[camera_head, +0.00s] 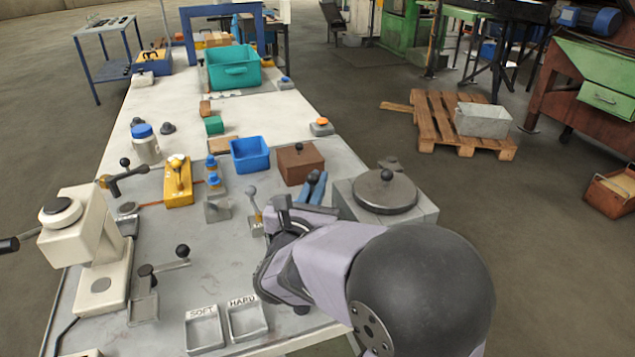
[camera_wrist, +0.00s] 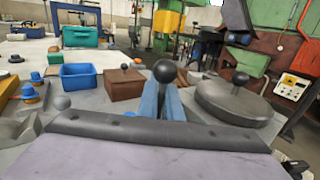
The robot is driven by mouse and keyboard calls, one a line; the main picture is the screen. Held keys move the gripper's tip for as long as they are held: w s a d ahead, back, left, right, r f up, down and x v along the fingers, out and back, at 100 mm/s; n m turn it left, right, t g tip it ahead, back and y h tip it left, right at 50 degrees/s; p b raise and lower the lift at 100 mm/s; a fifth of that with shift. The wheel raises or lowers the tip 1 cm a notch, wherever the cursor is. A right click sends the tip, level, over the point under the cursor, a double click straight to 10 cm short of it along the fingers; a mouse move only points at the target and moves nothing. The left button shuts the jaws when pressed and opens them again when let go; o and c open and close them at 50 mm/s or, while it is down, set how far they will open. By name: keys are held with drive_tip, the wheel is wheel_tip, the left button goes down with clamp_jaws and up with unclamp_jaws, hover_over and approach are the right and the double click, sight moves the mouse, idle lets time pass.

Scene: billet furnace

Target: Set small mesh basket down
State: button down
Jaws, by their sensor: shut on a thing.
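My gripper (camera_head: 313,187) is over the grey bench, left of the round grey lid (camera_head: 385,191) on its grey block. In the wrist view my gripper's blue fingers (camera_wrist: 166,102) are close together, with a dark ball knob (camera_wrist: 164,71) between their tips. They are shut on what appears to be the handle of the small mesh basket. The basket's body does not show in either view; it is hidden by the fingers and my arm. I cannot tell its height above the bench.
A brown box with a knob (camera_head: 300,164) and a blue bin (camera_head: 250,154) stand beyond my gripper. Trays marked SOFT (camera_head: 205,331) and HARD (camera_head: 247,320) lie at the near edge. A white lever press (camera_head: 85,245) is at left. The bench between press and gripper is partly clear.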

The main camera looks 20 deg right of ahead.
drive_tip(key=shift+f+b, duration=0.35)
drive_tip(key=shift+f, duration=0.05)
drive_tip(key=c, duration=1.9)
unclamp_jaws()
drive_tip(key=shift+c, duration=0.2)
drive_tip(key=shift+r, duration=0.1)
drive_tip(key=shift+r+p, duration=0.65)
drive_tip(key=shift+p, duration=0.2)
drive_tip(key=v, duration=0.3)
drive_tip(key=b+v, duration=0.1)
drive_tip(key=v, duration=0.2)
drive_tip(key=b+v, duration=0.1)
drive_tip(key=v, duration=0.2)
drive_tip(key=shift+s+a+f, duration=0.25)
drive_tip(key=shift+f, duration=0.05)
drive_tip(key=shift+b+v, duration=0.9)
drive_tip(key=shift+v, duration=0.25)
drive_tip(key=shift+d+r, duration=0.1)
drive_tip(key=shift+r, duration=0.05)
